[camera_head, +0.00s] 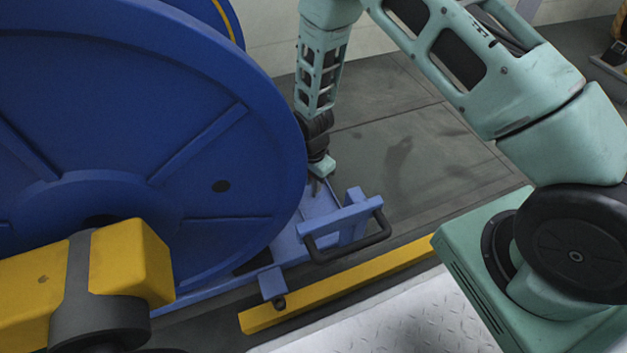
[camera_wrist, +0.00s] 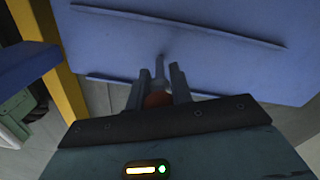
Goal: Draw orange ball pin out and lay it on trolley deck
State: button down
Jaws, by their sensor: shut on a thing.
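My gripper (camera_head: 317,183) reaches down over the blue trolley deck (camera_head: 322,203), beside the large blue reel (camera_head: 215,130). In the wrist view, my gripper (camera_wrist: 158,82) is shut on the orange ball pin, with its dull orange-red ball (camera_wrist: 157,99) between the fingers. The pin's thin grey shank (camera_wrist: 160,66) points away from the gripper toward the blue deck (camera_wrist: 190,65). I cannot tell whether the shank's tip touches the deck. The pin cannot be made out in the head view.
A blue upright block (camera_head: 345,212) with a black handle (camera_head: 350,240) stands at the deck's right end. A yellow rail (camera_head: 335,300) runs along the floor in front. A yellow arm with a dark band (camera_head: 125,262) is at lower left. Open floor (camera_head: 400,140) lies behind.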

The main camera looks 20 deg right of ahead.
jog(key=shift+w+d+f+g, duration=0.1)
jog(key=shift+w+f+g, duration=0.1)
jog(key=shift+w+g, duration=0.4)
jog(key=shift+w+f+g, duration=0.2)
jog(key=shift+w+g, duration=0.4)
jog(key=shift+w+f+g+b, duration=0.15)
jog(key=shift+w+g+b, duration=0.3)
jog(key=shift+g+b, duration=0.15)
jog(key=shift+w+g, duration=0.2)
jog(key=shift+g, duration=0.1)
jog(key=c, duration=1.1)
grip_release()
jog(key=shift+c, duration=0.2)
jog(key=p+v, duration=0.8)
jog(key=v, duration=0.9)
jog(key=shift+r, duration=0.35)
